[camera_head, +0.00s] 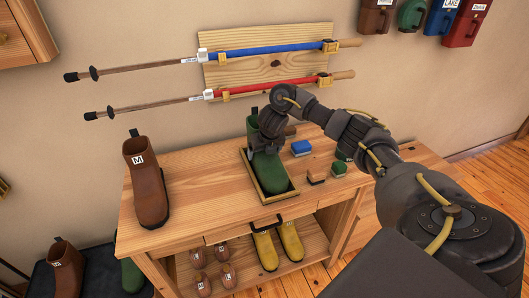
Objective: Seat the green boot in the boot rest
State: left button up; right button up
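The green boot (271,176) stands upright in the boot rest (281,197), a shallow wooden-rimmed tray on the bench top. Its toe points toward the front of the bench, and it appears to lie within the rim. My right gripper (256,157) is at the boot's ankle, touching it or very close. The hand and wrist cover part of the shaft. I cannot tell whether the fingers are closed on the boot. My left gripper is not in view.
A brown boot (148,186) marked M stands on the bench (195,200) at left. Blue (300,147), orange (316,177) and green (339,168) brushes lie right of the rest. Yellow boots (278,248) sit on the shelf below. Two poles (262,51) hang behind.

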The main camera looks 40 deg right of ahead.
aim_at(269, 157)
jog(key=shift+o, duration=1.1)
jog(key=shift+r, duration=0.15)
jog(key=shift+r+p, duration=0.3)
jog(key=shift+r, duration=0.05)
jog(key=p+v, duration=0.5)
jog(key=v, duration=0.6)
jog(key=shift+s, duration=0.15)
